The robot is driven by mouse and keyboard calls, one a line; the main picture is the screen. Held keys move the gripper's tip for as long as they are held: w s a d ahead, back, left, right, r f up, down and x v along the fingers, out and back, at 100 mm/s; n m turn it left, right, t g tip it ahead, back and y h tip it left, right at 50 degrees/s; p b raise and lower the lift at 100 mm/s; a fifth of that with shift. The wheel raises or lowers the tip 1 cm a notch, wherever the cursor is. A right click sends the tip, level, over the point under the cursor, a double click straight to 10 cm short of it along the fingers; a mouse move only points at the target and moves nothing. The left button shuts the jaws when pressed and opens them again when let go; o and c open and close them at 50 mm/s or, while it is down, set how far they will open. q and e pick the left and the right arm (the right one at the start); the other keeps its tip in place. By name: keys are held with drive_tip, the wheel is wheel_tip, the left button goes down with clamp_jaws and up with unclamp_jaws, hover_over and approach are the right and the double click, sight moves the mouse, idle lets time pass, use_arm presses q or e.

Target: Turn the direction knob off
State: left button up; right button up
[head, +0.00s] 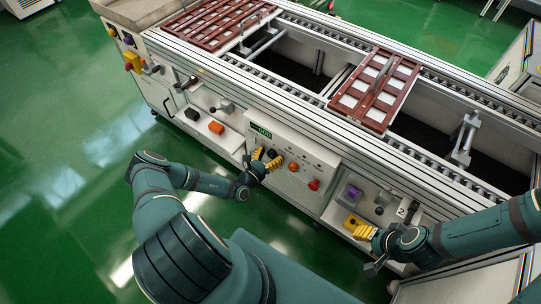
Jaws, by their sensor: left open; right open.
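The white control panel (303,155) on the conveyor's front has a green display (261,131) at its upper left. A small dark knob (271,153) sits below the display, at the left of the panel. My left gripper (267,160) is open, with its yellow fingers at this dark knob; I cannot tell whether they touch it. An orange-red control (293,167) and a red button (314,185) sit further right. Labels are too small to read, so which knob sets direction, and its setting, cannot be told. My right gripper (356,227) is open at the lower right shelf.
The right shelf holds a purple item (353,192). The left shelf holds a black block (192,114) and an orange block (217,128). Brown trays (212,22) and (375,92) lie on the conveyor above. The green floor at left is clear.

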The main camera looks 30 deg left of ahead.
use_arm(q)
drive_tip(key=shift+c, duration=0.2)
drive_tip(key=c, duration=1.2)
drive_tip(key=shift+o, duration=0.2)
drive_tip(key=shift+n, duration=0.3)
clamp_jaws()
drive_tip(key=n, duration=0.4)
drive_tip(key=shift+n+b, duration=0.35)
drive_tip(key=shift+n, duration=1.65)
